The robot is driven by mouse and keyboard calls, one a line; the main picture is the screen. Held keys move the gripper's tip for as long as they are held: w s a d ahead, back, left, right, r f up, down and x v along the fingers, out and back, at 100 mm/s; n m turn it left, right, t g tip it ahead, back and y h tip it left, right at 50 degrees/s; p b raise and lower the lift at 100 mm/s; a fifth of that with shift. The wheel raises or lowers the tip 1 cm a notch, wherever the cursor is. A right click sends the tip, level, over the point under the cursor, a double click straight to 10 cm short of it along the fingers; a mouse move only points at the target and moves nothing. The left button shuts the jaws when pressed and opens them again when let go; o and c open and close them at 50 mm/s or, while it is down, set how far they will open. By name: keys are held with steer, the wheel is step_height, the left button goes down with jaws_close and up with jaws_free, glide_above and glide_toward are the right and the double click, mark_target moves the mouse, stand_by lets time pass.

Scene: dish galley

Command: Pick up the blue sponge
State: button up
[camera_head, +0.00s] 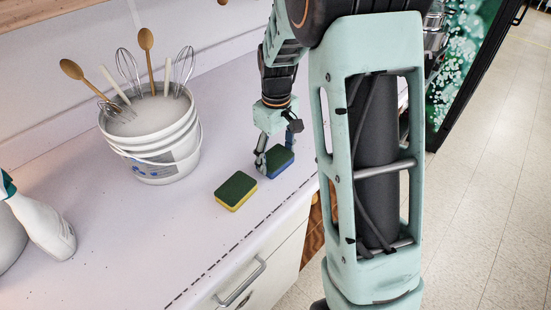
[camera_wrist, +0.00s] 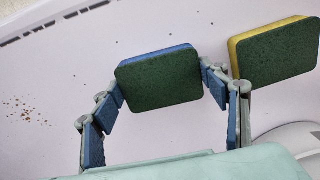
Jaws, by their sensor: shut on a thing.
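The blue sponge (camera_head: 279,160) has a dark green top and blue sides. It is on or just above the white counter near its front edge; I cannot tell which. My gripper (camera_head: 274,158) reaches down to it with a finger on either side. In the wrist view the blue sponge (camera_wrist: 158,80) sits between the fingertips of my gripper (camera_wrist: 161,84), which are shut on its two ends. A yellow sponge with a green top (camera_head: 236,190) lies to the left of it, apart from the gripper. The yellow sponge also shows in the wrist view (camera_wrist: 275,52), to the right.
A white bucket (camera_head: 152,140) with whisks and wooden spoons stands behind to the left. A white spray bottle (camera_head: 42,225) is at the far left. The counter's front edge (camera_head: 240,245) runs close by, above a drawer with a handle (camera_head: 243,281).

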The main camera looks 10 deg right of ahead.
steer(key=shift+r+p, duration=0.7)
steer(key=shift+r, duration=0.2)
steer(key=s+d+r+p, duration=0.1)
steer(key=s+r+p, duration=0.5)
steer(key=s+r, duration=0.5)
steer(key=s, duration=0.3)
steer(key=shift+r, duration=0.1)
steer(key=shift+c, duration=0.2)
